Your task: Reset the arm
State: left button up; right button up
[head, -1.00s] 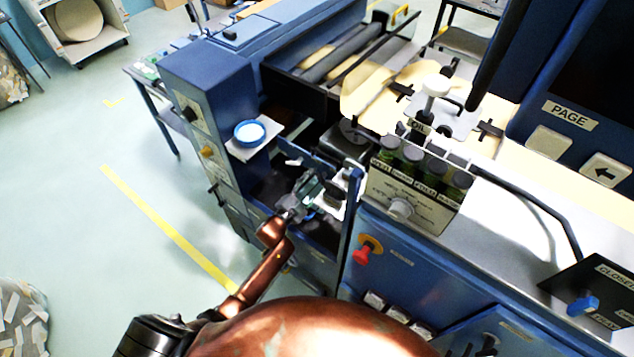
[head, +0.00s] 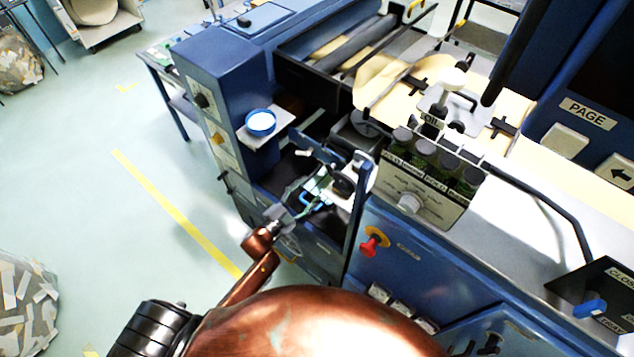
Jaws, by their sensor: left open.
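My left arm comes in from the bottom left with its copper-coloured links. My left gripper (head: 312,192) is open, at the front of the recess in the blue machine (head: 320,245). Its fingers are small and partly lost against the dark parts behind them, and I see nothing held between them. A white bracket with a dark round part (head: 345,183) lies just beyond the fingertips; I cannot tell whether they touch it. My right gripper is not in view.
A blue-rimmed white dish (head: 261,122) sits on a small shelf left of the recess. A red knob (head: 371,243) and a rack of labelled bottles (head: 430,160) are to the right. The floor at left is open, with a yellow line (head: 175,210).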

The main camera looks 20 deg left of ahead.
pick_arm(q)
jog(key=shift+v, duration=0.9)
